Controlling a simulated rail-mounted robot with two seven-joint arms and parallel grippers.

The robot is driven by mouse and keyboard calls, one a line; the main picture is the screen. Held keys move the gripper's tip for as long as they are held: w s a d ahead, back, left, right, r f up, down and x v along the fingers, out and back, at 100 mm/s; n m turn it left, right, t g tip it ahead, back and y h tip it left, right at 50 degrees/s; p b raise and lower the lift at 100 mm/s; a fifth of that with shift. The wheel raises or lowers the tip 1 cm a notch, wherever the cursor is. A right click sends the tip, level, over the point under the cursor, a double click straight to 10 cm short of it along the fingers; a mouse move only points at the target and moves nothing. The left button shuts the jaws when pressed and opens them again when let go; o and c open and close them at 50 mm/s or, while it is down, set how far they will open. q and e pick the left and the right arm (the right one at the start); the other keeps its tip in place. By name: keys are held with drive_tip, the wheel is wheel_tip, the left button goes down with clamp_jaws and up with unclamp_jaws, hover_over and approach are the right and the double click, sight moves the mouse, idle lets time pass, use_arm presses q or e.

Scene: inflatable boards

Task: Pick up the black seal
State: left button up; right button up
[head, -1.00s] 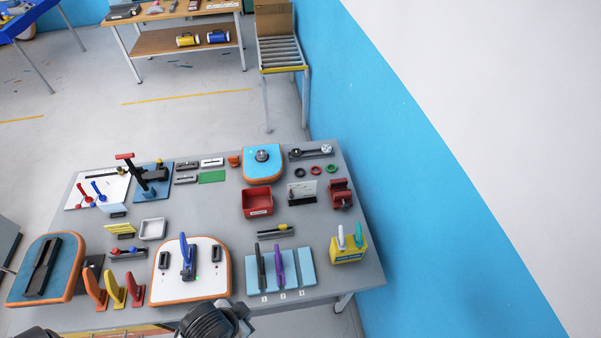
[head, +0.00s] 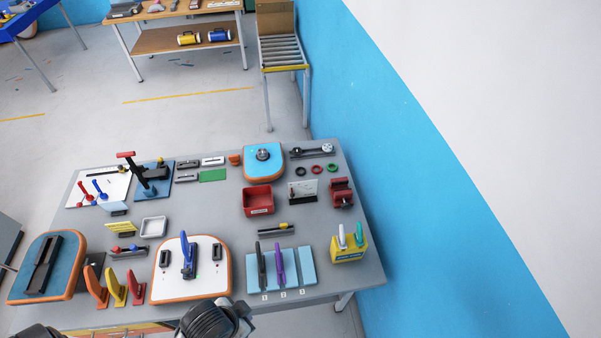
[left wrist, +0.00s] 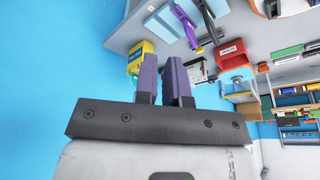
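The black seal (head: 300,172) is a small dark ring lying flat on the grey table, in the head view. It is the left one in a row with a red ring (head: 315,170) and a green ring (head: 332,168). My left gripper (left wrist: 162,68) shows in the left wrist view with two purple fingers, a narrow gap between them and nothing visibly held. It is away from the seal, which I cannot make out in that view. Neither gripper's fingers show in the head view, only dark arm parts at the bottom edge.
A white upright panel (head: 303,190) and a red clamp-like block (head: 341,192) stand just in front of the rings. A black tool (head: 311,151) lies behind them. A blue rounded board (head: 264,173) is to their left. A blue wall (head: 400,180) runs right of the table.

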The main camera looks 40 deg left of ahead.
use_arm(q)
drive_tip(key=o, duration=1.3)
drive_tip(key=shift+o, duration=0.2)
